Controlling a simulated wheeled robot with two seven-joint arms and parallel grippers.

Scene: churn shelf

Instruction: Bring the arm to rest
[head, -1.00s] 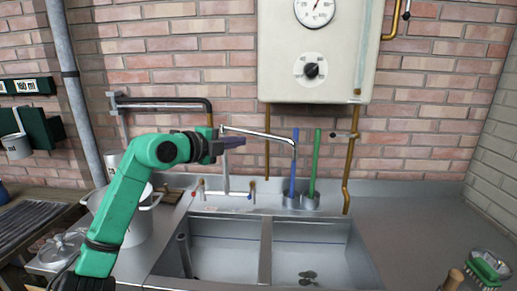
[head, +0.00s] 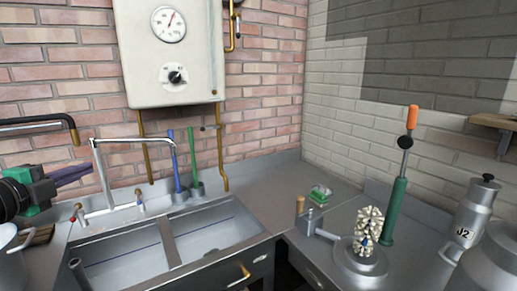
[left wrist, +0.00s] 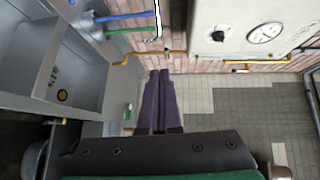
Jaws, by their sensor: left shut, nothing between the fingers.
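My left gripper (head: 72,176) shows at the left edge of the head view, with green and black wrist parts and purple fingers pointing right. It is held up in the air, and its fingertips appear close to the tap's riser; I cannot tell the gap in depth. In the left wrist view its two purple fingers (left wrist: 160,100) lie together, shut with nothing between them. Most of the left arm is outside the head view. My right gripper is in neither view.
The tap (head: 130,139) stands over a double sink (head: 172,240). A blue brush handle (head: 174,160) and a green one (head: 195,157) stand behind it. A boiler (head: 170,85) hangs above. The counter (head: 275,195) between is mostly bare.

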